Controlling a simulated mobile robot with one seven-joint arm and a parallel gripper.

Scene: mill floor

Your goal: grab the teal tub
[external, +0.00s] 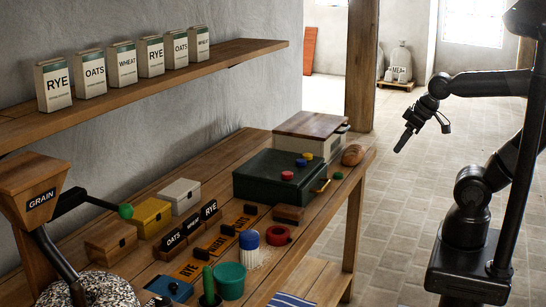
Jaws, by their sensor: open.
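The teal tub (230,281) stands upright near the front edge of the wooden workbench, low in the external view. It looks like a small round bucket with an open top. My gripper (423,135) is open and empty. It hangs in the air to the right of the bench, well above and far from the tub. Nothing is between its fingers.
A dark green cylinder (208,286) stands close on the tub's left. A blue-capped brush (249,242) and a red ring (277,235) lie behind it. The floor (395,215) before my arm is clear.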

